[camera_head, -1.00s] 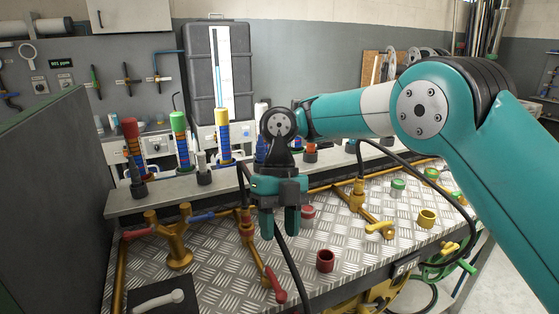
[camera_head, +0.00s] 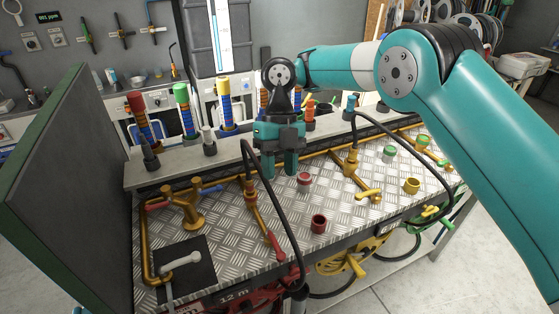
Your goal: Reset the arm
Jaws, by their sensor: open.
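My teal gripper (camera_head: 279,165) hangs pointing down over the diamond-plate bench (camera_head: 225,235), near its back rail. Its two fingers are apart with nothing seen between them. My teal arm reaches in from the right side of the picture. A red cap (camera_head: 304,181) sits just right of the fingers, and a dark red cup (camera_head: 318,223) stands nearer the front edge. A black hose (camera_head: 283,215) runs down past the gripper to below the bench. The gap between fingertips and bench is hard to judge.
Brass pipework (camera_head: 184,206) with valves runs along the bench. Colour-capped columns (camera_head: 187,110) stand on the back ledge. A green-edged dark panel (camera_head: 50,170) borders the left side. A yellow cup (camera_head: 411,186) and green caps (camera_head: 389,153) stand at right. Hose reels (camera_head: 345,255) are below.

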